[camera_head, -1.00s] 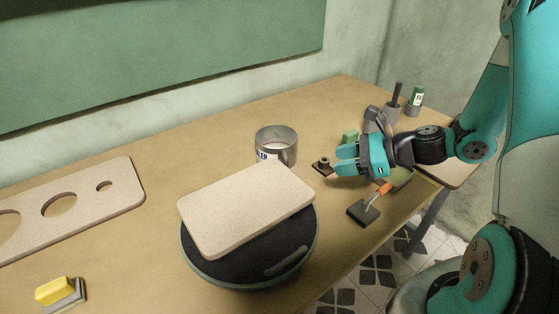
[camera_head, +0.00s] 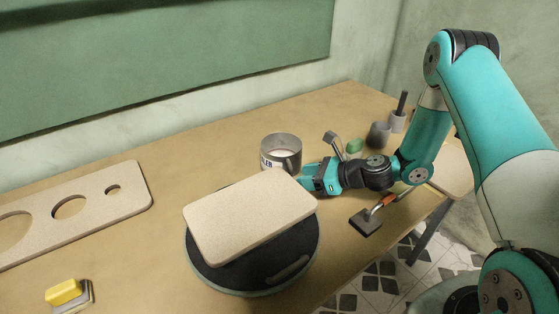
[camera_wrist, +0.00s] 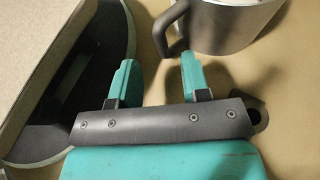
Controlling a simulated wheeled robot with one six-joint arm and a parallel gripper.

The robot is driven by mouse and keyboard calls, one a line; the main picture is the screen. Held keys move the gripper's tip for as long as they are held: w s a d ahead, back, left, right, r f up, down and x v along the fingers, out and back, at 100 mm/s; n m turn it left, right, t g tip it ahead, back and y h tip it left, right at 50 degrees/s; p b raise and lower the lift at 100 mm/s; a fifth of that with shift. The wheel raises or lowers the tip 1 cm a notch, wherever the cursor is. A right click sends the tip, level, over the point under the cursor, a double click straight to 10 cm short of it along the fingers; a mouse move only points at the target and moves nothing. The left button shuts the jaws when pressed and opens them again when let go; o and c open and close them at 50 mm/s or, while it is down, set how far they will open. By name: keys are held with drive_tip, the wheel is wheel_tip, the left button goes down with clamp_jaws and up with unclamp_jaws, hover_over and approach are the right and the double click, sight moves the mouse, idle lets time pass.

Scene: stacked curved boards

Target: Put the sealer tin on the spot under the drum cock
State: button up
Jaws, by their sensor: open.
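The sealer tin (camera_head: 281,150) is a grey metal mug-shaped can with a dark-lettered label, upright on the bench behind the pale board. In the wrist view the tin (camera_wrist: 232,28) is at the upper right, its dark handle (camera_wrist: 172,30) pointing toward my fingers. My gripper (camera_head: 308,172) is low, just right of and in front of the tin. In the wrist view my gripper (camera_wrist: 157,70) has its teal fingers apart with nothing between them; the handle is just beyond the tips. I cannot make out a drum cock or the spot under it.
A pale board (camera_head: 250,215) rests on a black round base (camera_head: 255,272), close beside my gripper. A board with holes (camera_head: 125,205) lies at left, near a yellow block (camera_head: 62,291). A brush-like tool (camera_head: 366,222), green block (camera_head: 354,146) and grey cups (camera_head: 379,134) are at right.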

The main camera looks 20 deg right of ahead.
sight(285, 159)
drive_tip(key=x, duration=0.4)
drive_tip(key=shift+a+p, duration=0.1)
drive_tip(key=shift+p, duration=0.3)
clamp_jaws()
